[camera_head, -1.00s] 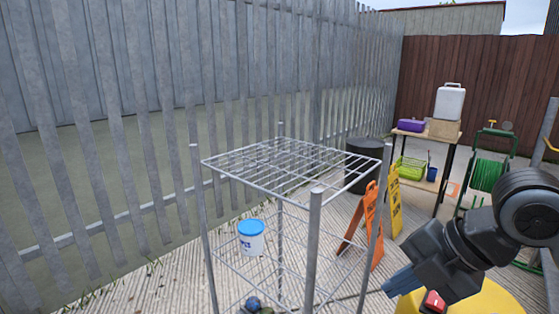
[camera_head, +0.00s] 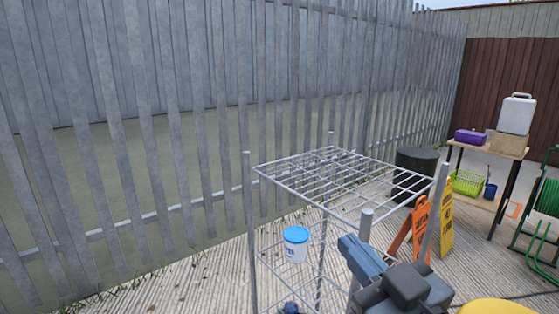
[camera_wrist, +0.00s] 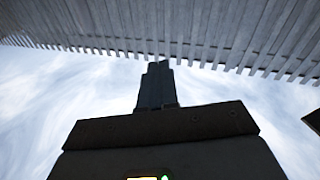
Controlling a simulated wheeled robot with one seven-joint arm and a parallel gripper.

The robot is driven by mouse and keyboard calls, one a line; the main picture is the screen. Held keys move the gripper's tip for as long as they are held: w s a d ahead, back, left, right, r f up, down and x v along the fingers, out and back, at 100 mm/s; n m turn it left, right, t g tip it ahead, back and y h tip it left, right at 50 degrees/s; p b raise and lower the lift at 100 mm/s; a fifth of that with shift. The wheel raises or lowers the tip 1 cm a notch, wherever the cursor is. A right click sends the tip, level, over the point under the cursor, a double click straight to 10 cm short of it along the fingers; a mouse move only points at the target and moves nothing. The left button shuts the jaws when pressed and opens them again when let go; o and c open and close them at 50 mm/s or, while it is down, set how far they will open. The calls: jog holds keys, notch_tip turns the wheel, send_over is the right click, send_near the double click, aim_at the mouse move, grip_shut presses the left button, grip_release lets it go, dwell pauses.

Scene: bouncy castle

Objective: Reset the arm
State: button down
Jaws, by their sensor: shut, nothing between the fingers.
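My gripper (camera_head: 348,244) is at the lower middle right of the head view, in front of the wire rack's near post. Its blue-grey fingers point up and to the left. In the wrist view the fingers (camera_wrist: 157,85) are together, with nothing between them, against sky and the top of the fence. The rest of my arm runs out of the bottom of the head view.
A metal wire rack (camera_head: 318,180) stands close by; a white tub with a blue lid (camera_head: 296,245) is on a lower level. Orange (camera_head: 412,232) and yellow (camera_head: 446,226) signs stand right of it, near a black bin (camera_head: 416,172). A grey fence (camera_head: 190,140) runs behind.

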jog(key=s+d+f+m+g+h+p, duration=0.1)
jog(key=s+d+f+m+h, duration=0.1)
jog(key=s+f+m+h, duration=0.5)
jog(key=s+d+f+m+p, duration=0.1)
jog(key=s+d+f, duration=0.3)
jog(key=s, duration=0.7)
jog(key=s+d+n+g, duration=0.1)
jog(key=s+d, duration=0.1)
jog(key=s, duration=0.6)
jog(key=s+d+f+g+p, duration=0.1)
jog(key=s+d, duration=0.2)
jog(key=s, duration=0.6)
jog(key=shift+s+d+n, duration=0.15)
jog(key=shift+d+n, duration=0.15)
jog(key=shift+n, duration=0.1)
jog(key=shift+f, duration=0.15)
